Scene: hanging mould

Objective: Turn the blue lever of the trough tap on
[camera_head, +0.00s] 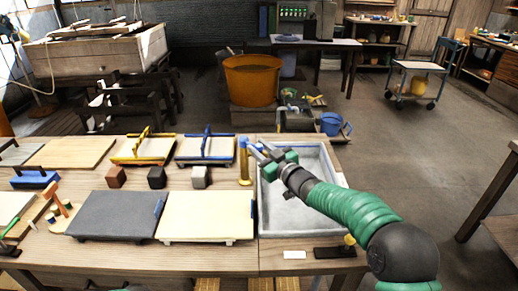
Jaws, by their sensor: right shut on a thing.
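The trough tap (245,168) is a brass-coloured upright post at the left edge of the grey trough (262,213). Its blue lever (243,142) shows at the top of the post. My right gripper (254,146) reaches in from the right over the trough, its tips at the top of the tap. It is shut on the blue lever; the fingers partly hide the lever and the spout. No flowing water can be made out in the trough. My left gripper is not in view.
Left of the tap stand moulds with yellow and blue handles (143,148), small blocks (157,178) and flat boards (206,215). A white block (294,255) and a black item (334,253) lie in front of the trough. An orange tub (251,80) stands behind the bench.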

